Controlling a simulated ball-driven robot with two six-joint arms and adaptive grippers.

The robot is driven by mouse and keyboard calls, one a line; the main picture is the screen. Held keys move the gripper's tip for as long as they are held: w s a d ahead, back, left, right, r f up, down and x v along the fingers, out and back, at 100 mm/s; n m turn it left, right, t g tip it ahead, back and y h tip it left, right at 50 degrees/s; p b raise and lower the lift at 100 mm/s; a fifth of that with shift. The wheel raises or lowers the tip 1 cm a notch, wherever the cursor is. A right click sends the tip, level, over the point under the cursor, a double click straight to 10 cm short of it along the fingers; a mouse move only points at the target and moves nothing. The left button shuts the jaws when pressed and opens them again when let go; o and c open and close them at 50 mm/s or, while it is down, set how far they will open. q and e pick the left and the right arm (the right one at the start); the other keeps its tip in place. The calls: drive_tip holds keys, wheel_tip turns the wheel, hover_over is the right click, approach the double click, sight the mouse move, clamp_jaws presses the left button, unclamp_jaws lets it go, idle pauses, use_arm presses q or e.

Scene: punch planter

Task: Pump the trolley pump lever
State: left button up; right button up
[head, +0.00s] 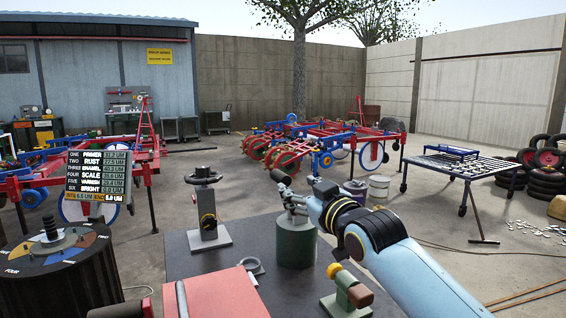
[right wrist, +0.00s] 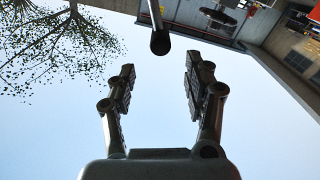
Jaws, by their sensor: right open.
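My right arm reaches in from the lower right in the head view. Its gripper (head: 288,203) is open and empty above a green cylinder (head: 296,245) on the dark bench. A short dark cylinder (head: 281,174), possibly the lever's grip, shows just above and left of the gripper. In the right wrist view, my open fingers (right wrist: 158,85) frame open sky. A rod with a dark round end (right wrist: 160,42) comes down from the top, ahead of the fingertips and apart from them. I cannot tell how the rod joins the pump. My left gripper is not in view.
The dark bench (head: 190,262) carries a handwheel stand (head: 206,205), a red board (head: 222,296) and a small green device (head: 347,292). A round coloured drum (head: 55,262) stands left, by a readout panel (head: 98,172). Red and blue farm implements stand behind.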

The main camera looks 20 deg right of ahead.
sight(280, 177)
drive_tip(key=w+b, duration=0.1)
drive_tip(key=w, duration=0.9)
drive_tip(key=shift+w+f, duration=0.15)
drive_tip(key=shift+w, duration=0.2)
clamp_jaws()
